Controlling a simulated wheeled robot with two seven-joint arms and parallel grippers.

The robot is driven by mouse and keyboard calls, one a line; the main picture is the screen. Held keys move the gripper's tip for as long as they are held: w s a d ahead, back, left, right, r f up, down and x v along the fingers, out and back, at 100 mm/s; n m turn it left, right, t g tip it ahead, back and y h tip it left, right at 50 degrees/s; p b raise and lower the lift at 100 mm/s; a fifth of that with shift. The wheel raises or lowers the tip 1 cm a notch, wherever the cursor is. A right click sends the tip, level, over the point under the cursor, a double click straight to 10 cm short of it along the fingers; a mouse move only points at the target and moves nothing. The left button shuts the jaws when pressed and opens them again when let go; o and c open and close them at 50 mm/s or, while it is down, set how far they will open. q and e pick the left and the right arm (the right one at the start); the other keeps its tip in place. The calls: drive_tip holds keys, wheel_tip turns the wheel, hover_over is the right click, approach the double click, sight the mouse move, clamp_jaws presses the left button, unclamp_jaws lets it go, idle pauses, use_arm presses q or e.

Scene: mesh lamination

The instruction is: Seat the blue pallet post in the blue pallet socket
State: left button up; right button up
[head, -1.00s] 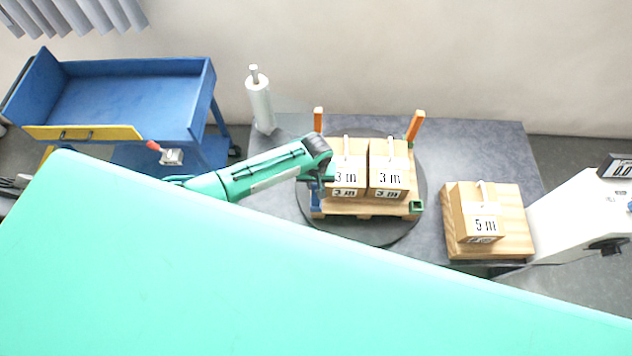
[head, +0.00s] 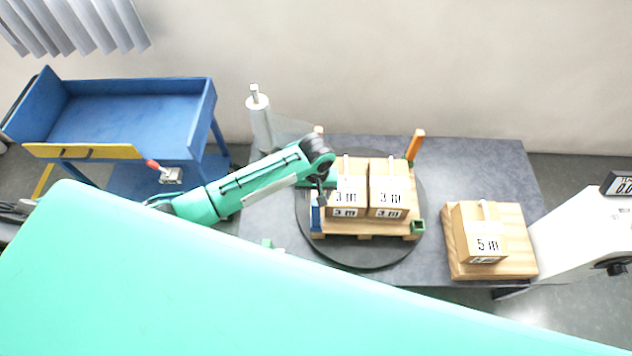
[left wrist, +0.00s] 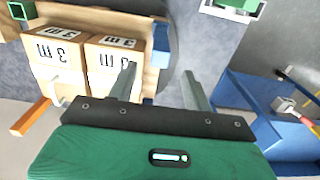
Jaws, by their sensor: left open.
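The pallet (head: 345,228) is wooden and lies on a dark round turntable. A blue piece (head: 316,218) stands at its front left corner; it also shows in the left wrist view (left wrist: 160,47). I cannot tell post from socket in it, nor how deep any post sits. My left gripper (head: 324,198) is above and just behind that corner. In the left wrist view its two fingers (left wrist: 160,82) are apart with nothing between them, and the blue piece lies beyond them. My right gripper is out of view.
Boxes marked 3 m (head: 390,195) fill the pallet. An orange post (head: 415,145) stands at the back right and a green socket (head: 417,228) is at the front right. A white roll (head: 260,120) stands behind my left arm.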

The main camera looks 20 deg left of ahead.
use_arm(q)
wheel_tip(320, 180, up, 6)
drive_tip(key=shift+r+b, duration=0.2)
drive_tip(key=shift+b, duration=0.2)
idle(0.4)
